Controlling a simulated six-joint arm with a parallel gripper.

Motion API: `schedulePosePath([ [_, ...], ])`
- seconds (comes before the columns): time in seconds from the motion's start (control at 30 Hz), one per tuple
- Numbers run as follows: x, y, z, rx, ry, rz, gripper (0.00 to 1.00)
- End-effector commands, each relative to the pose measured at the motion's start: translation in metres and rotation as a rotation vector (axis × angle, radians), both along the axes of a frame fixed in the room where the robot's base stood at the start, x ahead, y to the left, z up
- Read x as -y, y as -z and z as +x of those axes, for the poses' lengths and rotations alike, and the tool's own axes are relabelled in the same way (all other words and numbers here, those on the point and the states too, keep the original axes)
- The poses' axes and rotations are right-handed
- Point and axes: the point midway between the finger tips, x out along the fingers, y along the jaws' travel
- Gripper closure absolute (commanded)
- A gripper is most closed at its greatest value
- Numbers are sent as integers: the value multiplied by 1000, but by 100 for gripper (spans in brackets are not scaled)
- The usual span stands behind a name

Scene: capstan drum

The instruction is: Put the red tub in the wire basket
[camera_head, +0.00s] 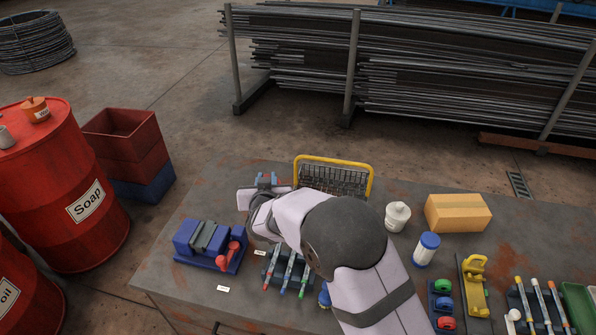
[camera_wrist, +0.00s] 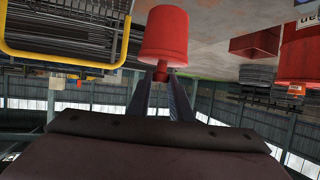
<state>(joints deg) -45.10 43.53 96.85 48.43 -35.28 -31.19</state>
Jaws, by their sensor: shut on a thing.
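The red tub (camera_wrist: 165,38) is in the wrist view, just beyond my fingertips. My gripper (camera_wrist: 163,85) is shut on its narrow red knob. In the head view my gripper (camera_head: 266,181) is at the left of the wire basket, with the arm reaching over the table; the tub cannot be made out there. The wire basket (camera_head: 345,180), dark mesh with a yellow handle, stands near the table's back edge, partly hidden by my arm. Its yellow bar (camera_wrist: 60,58) shows at the left of the wrist view, apart from the tub.
A blue vise-like fixture (camera_head: 205,240) and a rack of pens (camera_head: 285,270) are left and front of my arm. A white jar (camera_head: 397,216), a blue-lidded jar (camera_head: 426,248) and a cardboard box (camera_head: 457,212) stand to the right. Red drums (camera_head: 70,210) stand off the table's left.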

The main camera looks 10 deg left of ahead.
Motion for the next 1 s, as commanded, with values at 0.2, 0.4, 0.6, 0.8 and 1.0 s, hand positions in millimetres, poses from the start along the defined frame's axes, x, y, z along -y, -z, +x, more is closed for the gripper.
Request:
schedulePosePath([
  [0.2,40,-26,36,12,85,11,100],
  [0.4,81,-63,64,9,195,10,100],
  [0.6,121,-93,80,9,330,9,100],
  [0.8,158,-100,78,1,477,-2,100],
  [1.0,167,-92,73,6,456,1,100],
])
